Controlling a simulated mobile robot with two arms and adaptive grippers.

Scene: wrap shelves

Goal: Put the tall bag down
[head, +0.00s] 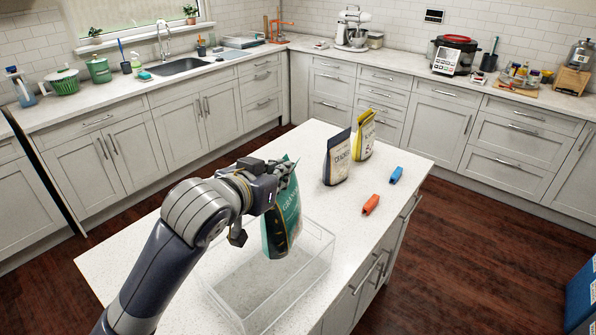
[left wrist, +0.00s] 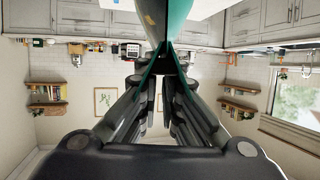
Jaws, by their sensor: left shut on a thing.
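A tall green bag (head: 283,222) hangs upright from my left gripper (head: 287,172) in the head view. The gripper is shut on its top. The bag is over the right part of a clear open bin (head: 240,287) on the island; I cannot tell whether its bottom touches the bin. In the left wrist view, the fingers (left wrist: 163,58) close on the green bag (left wrist: 178,20), of which only part shows. My right gripper is not in view.
A dark blue bag (head: 337,160) and a yellow bag (head: 364,137) stand on the white island top (head: 130,262). A blue clip (head: 396,175) and an orange clip (head: 371,205) lie to the right. The island's left part looks clear.

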